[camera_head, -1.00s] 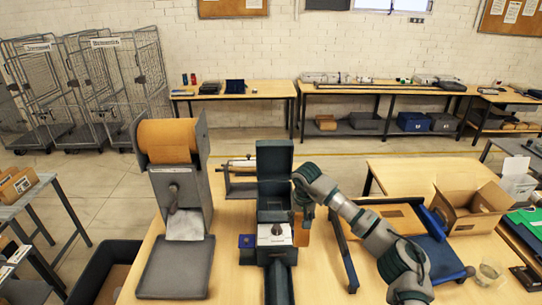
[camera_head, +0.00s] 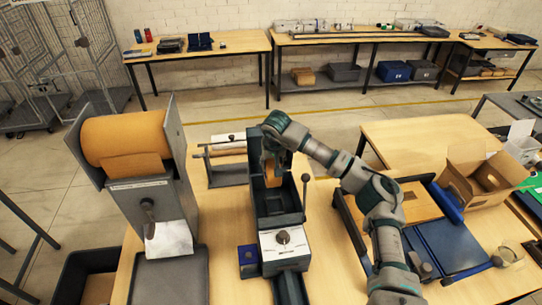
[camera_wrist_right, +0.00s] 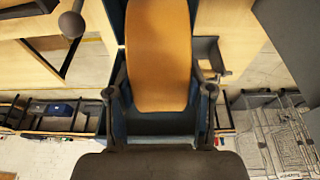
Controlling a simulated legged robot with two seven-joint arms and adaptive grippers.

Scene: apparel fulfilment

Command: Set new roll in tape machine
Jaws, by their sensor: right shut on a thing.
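The tape machine (camera_head: 275,222) is a dark narrow unit near the middle of the table. Its rear compartment is open on top, and a lever with a ball knob (camera_head: 305,179) stands on its right side. My right gripper (camera_head: 271,166) is shut on a brown tape roll (camera_head: 272,181) at the rear of this compartment. I cannot tell whether the roll touches the machine inside. In the right wrist view the roll (camera_wrist_right: 157,55) sits upright between the two fingers, and the knob (camera_wrist_right: 72,24) shows at top left. My left gripper is out of view.
A large brown paper roll dispenser (camera_head: 176,215) stands to the left. A small roll stand (camera_head: 228,174) is behind the machine's left side. A blue box (camera_head: 248,254) sits beside the machine.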

